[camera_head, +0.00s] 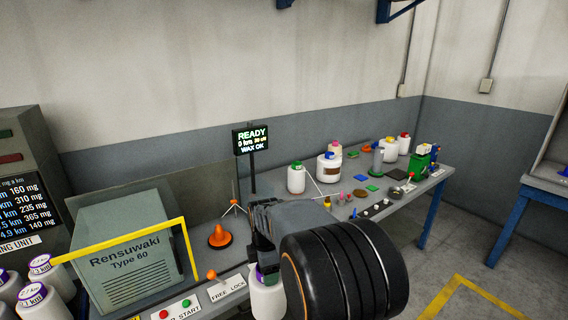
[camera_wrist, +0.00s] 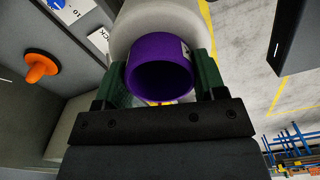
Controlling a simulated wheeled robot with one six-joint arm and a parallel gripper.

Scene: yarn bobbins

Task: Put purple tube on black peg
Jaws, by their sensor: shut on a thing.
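The purple tube (camera_wrist: 160,50) is the core of a white yarn bobbin (camera_wrist: 140,25). In the wrist view its open end faces the camera, with part of a white label on its right side. My gripper (camera_wrist: 160,72) is shut on the tube, one green finger on each side. In the head view my gripper (camera_head: 262,272) points down with the white bobbin (camera_head: 267,298) below it, and only a sliver of purple shows. My arm hides part of this area. I cannot pick out a black peg for certain in either view.
A grey Rensuwaki machine (camera_head: 125,250) with a yellow frame (camera_head: 188,250) stands left. Orange cones (camera_head: 220,238) sit beside my gripper. More white bobbins (camera_head: 40,265) stand far left. The bench (camera_head: 432,183) behind holds white containers (camera_head: 297,178) and small parts. A READY display (camera_head: 251,139) rises on a post.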

